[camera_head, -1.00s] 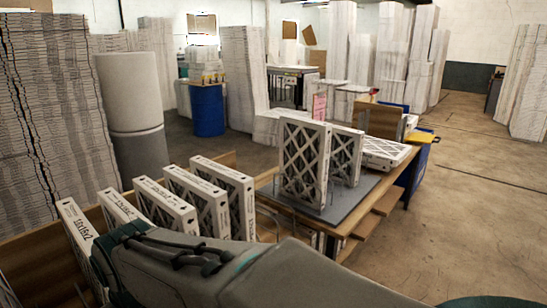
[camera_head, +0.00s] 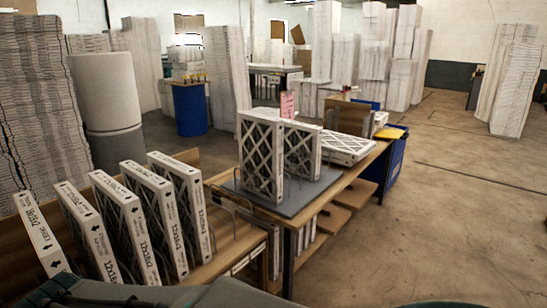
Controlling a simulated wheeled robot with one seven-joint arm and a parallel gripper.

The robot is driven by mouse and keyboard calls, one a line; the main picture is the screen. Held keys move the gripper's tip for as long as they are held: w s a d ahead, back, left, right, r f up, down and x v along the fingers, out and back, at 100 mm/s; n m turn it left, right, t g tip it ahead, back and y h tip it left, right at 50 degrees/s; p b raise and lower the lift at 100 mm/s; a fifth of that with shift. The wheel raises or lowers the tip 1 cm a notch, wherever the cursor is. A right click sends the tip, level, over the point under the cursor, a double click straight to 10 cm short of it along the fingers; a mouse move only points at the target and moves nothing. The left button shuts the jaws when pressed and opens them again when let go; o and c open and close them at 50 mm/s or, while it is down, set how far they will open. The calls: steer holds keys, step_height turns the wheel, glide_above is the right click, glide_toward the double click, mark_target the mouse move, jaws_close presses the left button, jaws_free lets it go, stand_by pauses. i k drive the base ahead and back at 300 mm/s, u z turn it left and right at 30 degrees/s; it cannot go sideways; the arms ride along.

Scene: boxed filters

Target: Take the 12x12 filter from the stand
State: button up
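Several white-framed filters with dark lattice faces stand upright in a row on a wooden shelf at the lower left. Among them are the leftmost filter (camera_head: 38,232), a middle filter (camera_head: 127,232) and the rightmost filter (camera_head: 196,212). Their edges carry printed sizes that I cannot read surely, so I cannot tell which is the 12x12. On the table, a taller filter (camera_head: 260,158) and a shorter filter (camera_head: 301,152) stand upright among thin wire dividers on a grey mat (camera_head: 300,202). My gripper is out of view; only part of my arm shows along the bottom edge.
More filters lie flat (camera_head: 345,146) farther back on the table. A blue bin (camera_head: 396,165) stands at its far right end. A blue drum (camera_head: 189,110), grey rolls (camera_head: 105,95) and tall filter stacks stand behind. The concrete floor (camera_head: 430,215) on the right is clear.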

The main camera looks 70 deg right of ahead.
mark_target(303, 139)
steer(key=k, duration=1.15)
steer(key=z, duration=1.9)
steer(key=i, duration=0.5)
steer(key=z, duration=0.1)
